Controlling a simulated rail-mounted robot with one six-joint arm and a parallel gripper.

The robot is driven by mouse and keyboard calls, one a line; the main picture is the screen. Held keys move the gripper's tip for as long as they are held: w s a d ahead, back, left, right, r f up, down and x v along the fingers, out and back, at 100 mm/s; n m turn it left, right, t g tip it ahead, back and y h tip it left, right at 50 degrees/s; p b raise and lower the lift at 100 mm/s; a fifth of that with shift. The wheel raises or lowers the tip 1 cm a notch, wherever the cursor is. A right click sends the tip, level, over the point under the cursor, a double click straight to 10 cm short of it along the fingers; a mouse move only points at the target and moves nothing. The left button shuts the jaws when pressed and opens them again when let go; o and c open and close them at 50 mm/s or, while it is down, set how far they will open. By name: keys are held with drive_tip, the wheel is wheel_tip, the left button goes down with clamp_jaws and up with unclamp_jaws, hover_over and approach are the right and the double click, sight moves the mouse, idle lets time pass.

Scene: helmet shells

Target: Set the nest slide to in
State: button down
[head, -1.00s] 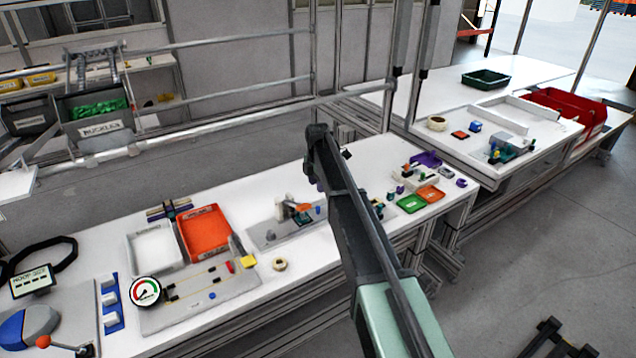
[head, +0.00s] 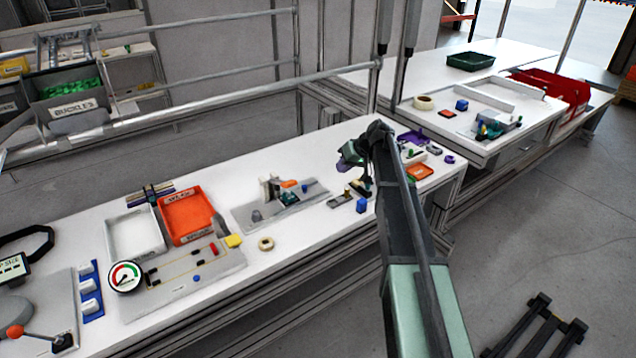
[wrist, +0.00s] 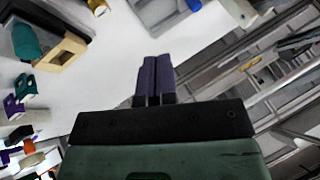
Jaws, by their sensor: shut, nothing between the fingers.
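My gripper (wrist: 153,80) is in the middle of the wrist view, its two dark purple fingers pressed together and empty. In the head view its end hangs over the bench beyond my arm, and the fingertips are too small to make out. A teal rounded piece (wrist: 27,42) with a tan frame (wrist: 62,58) lies left of the fingers in the wrist view, apart from them. In the head view a grey plate (head: 250,214) at mid-bench carries a fixture with teal and orange parts (head: 289,184). I cannot tell which part is the nest slide or how it is set.
A blue block (head: 361,206) stands near the bench's front edge by my gripper. An orange tray (head: 187,215), a white tray (head: 134,233) and a dial gauge (head: 125,277) are to the left. A tan ring (head: 266,244) lies on open white bench. Small parts crowd the right end.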

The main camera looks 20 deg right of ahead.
drive_tip(key=b+x, duration=0.4)
drive_tip(key=x, duration=0.1)
drive_tip(key=b+x, duration=0.4)
drive_tip(key=x, duration=0.1)
drive_tip(key=shift+d+f, duration=0.2)
drive_tip(key=shift+f, duration=0.05)
drive_tip(key=a, duration=0.3)
drive_tip(key=shift+s+a+r, duration=0.1)
drive_tip(key=shift+a+r, duration=0.2)
drive_tip(key=shift+a, duration=0.3)
